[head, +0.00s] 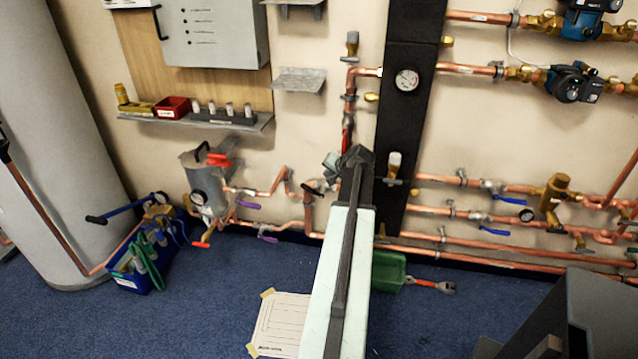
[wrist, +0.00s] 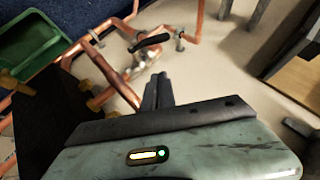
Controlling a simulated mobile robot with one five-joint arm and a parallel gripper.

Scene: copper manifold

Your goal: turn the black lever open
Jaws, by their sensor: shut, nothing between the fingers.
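The black lever (wrist: 149,42) shows in the wrist view on a valve of the copper pipework. It lies just beyond my gripper's fingertips and looks apart from them. My gripper (wrist: 158,80) is shut and empty, its dark fingers side by side. In the head view my gripper (head: 348,160) is at the far end of my arm, near the wall pipes. The black lever (head: 312,188) shows there just left of it, small and dark. My arm hides part of the pipes behind it.
A dark vertical panel (head: 408,120) with a gauge stands right of my gripper. Copper pipes (head: 480,183) run along the wall, with blue and purple levers. A green bin (head: 390,270) is on the floor below. A metal filter vessel (head: 205,175) is to the left.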

